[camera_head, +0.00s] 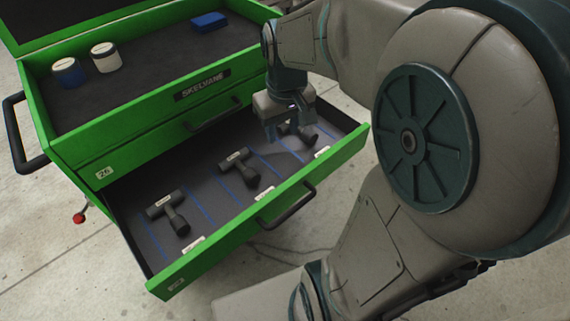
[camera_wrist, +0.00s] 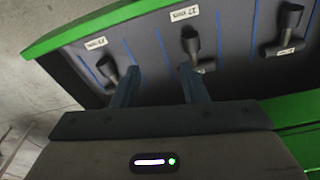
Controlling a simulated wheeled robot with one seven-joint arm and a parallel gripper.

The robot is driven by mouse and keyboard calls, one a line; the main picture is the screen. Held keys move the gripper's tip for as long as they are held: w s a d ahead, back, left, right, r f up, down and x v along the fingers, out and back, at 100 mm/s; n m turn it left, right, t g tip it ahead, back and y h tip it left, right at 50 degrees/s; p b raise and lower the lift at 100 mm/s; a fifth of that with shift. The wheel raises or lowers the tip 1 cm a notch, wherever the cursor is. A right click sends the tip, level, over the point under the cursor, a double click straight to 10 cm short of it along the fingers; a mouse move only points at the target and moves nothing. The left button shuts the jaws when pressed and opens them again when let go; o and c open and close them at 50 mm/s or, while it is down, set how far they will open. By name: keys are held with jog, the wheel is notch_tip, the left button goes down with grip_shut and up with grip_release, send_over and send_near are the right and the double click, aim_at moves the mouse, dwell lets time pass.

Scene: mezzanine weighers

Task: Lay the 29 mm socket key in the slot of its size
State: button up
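A green chest's open drawer (camera_head: 218,212) has a dark floor split into slots by blue lines. A T-shaped dark socket key (camera_head: 175,215) lies at the left, a second key (camera_head: 238,168) in the middle, and a third key (camera_head: 297,130) at the right, partly hidden by my gripper (camera_head: 283,128). In the wrist view, my gripper (camera_wrist: 160,87) is open, its fingers apart above the drawer; the left key (camera_wrist: 107,69) is partly behind a finger. The middle slot label (camera_wrist: 184,13) seems to read 27 mm. Key labels are too small to read, so I cannot tell which is 29 mm.
The chest top holds a blue jar (camera_head: 67,73), a white jar (camera_head: 105,57) and a blue block (camera_head: 209,21). The drawer's green front wall (camera_head: 330,160) carries a dark handle (camera_head: 287,205). Bare concrete floor lies around the chest.

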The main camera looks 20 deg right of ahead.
jog(key=s+a+f+m, duration=0.1)
jog(key=s+a, duration=0.2)
jog(key=s, duration=0.6)
jog(key=shift+s+a+f, duration=0.15)
jog(key=shift+s+f, duration=0.05)
dwell(0.4)
